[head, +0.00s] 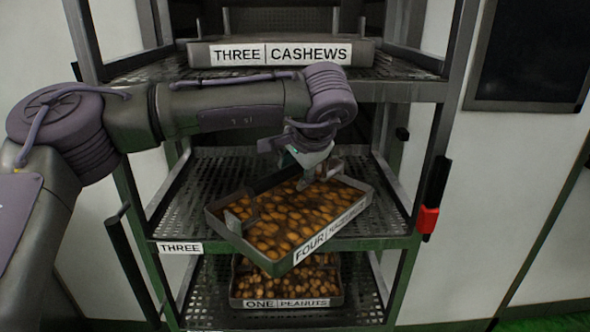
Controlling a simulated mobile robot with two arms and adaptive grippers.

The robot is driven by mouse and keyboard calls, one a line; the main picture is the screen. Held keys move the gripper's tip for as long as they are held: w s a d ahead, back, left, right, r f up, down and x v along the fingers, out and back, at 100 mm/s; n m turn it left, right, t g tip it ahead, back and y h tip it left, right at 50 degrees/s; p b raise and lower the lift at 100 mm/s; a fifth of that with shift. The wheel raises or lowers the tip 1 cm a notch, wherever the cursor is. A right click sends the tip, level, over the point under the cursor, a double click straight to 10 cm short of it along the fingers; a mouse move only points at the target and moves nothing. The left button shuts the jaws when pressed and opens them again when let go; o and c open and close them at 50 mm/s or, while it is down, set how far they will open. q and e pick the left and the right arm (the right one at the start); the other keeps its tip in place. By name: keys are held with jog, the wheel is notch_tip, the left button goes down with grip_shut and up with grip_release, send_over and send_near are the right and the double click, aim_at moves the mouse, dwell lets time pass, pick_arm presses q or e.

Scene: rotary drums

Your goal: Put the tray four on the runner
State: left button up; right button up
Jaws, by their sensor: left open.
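Tray four (314,243) is a shallow dark tray full of brown nuts, with a white "FOUR" label on its front wall. It sits at the middle shelf, turned askew, with its near corner out past the shelf's front edge. I cannot tell whether it rests fully on the shelf. My left gripper (285,188) reaches down over the tray from above, with its jaws open. Its fingers are close to the tray's left and back, partly lost against the dark rim. The runner is the perforated middle shelf (180,220), labelled "THREE" at its front left. My right gripper is out of view.
Tray three, cashews (190,52), stands on the shelf above. Tray one, peanuts (345,300), is on the shelf below, partly hidden by tray four. Rack posts (440,130) flank the shelves. A black and red handle (428,218) is on the right post.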

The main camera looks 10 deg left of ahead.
pick_arm(q)
jog(key=v, duration=0.5)
jog(key=shift+r, duration=0.1)
jog(key=s+d+b, duration=0.2)
jog(key=s+d, duration=0.4)
jog(key=s, duration=0.3)
jog(key=shift+s+d, duration=0.35)
jog(key=shift+s, duration=0.05)
